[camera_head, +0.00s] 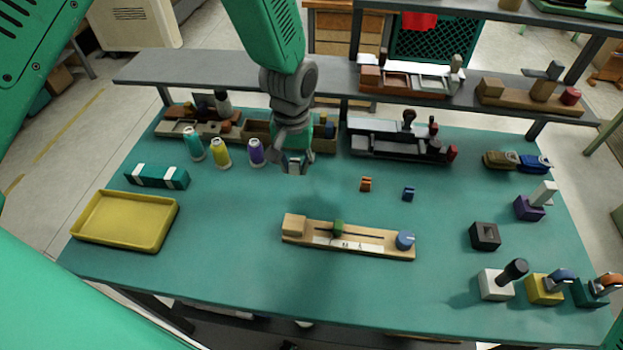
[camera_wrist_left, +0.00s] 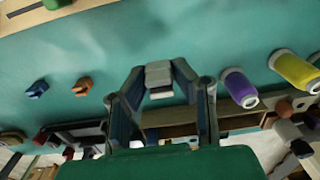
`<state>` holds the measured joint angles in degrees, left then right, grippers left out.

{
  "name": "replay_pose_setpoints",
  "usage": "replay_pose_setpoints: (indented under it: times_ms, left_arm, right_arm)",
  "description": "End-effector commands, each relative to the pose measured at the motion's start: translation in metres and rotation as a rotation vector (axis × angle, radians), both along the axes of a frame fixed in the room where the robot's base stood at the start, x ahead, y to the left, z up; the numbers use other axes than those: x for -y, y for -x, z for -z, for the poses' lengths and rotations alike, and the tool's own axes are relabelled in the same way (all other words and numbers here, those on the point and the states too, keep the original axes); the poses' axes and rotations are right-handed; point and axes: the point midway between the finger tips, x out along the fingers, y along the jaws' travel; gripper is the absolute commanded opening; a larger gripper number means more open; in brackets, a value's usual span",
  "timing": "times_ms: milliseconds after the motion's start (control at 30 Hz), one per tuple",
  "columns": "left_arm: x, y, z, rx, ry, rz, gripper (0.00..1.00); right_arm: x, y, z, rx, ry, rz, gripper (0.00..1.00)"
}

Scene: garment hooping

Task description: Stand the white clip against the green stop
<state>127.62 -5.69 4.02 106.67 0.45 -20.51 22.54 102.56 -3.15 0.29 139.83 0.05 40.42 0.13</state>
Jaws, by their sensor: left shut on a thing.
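My left gripper (camera_head: 293,156) is shut on the small white clip (camera_head: 294,169) and holds it above the green table. In the left wrist view the clip (camera_wrist_left: 162,93) shows between the fingertips (camera_wrist_left: 159,76), which partly hide it. The green stop (camera_head: 338,227) sits on the slotted wooden board (camera_head: 292,236), to the right of its raised wooden end block. A white marked strip runs along the board's front, and a blue knob (camera_head: 404,240) is at its right end. The clip is behind the board and apart from it. My right gripper is not in view.
An orange clip (camera_head: 366,184) and a blue clip (camera_head: 408,194) lie on the table behind the board. Thread spools (camera_head: 222,153) stand to the left, near a yellow tray (camera_head: 78,231). Stamps and blocks (camera_head: 485,236) line the right side. The table between gripper and board is clear.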

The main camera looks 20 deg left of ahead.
Motion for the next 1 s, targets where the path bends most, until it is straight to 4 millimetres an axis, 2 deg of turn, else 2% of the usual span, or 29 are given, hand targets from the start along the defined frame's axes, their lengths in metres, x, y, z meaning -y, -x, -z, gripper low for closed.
replay_pose_setpoints:
  times_ms: [100,200,433,633,1000]
  left_arm:
    - [0.000,0.001,0.027,-0.006,0.000,-0.001,0.11]
    - [0.000,0.001,0.044,-0.006,0.000,-0.001,0.11]
    - [0.000,0.000,0.061,-0.003,0.000,-0.001,0.11]
    - [0.000,0.000,0.089,-0.004,-0.001,-0.001,0.11]
    - [0.000,0.000,0.095,-0.002,0.000,-0.001,0.11]
  right_arm:
    - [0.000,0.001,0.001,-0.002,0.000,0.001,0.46]
    - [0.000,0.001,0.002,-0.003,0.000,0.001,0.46]
    - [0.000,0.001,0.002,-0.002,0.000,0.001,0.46]
    - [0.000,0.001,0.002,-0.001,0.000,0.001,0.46]
    - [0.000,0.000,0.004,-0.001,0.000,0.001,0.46]
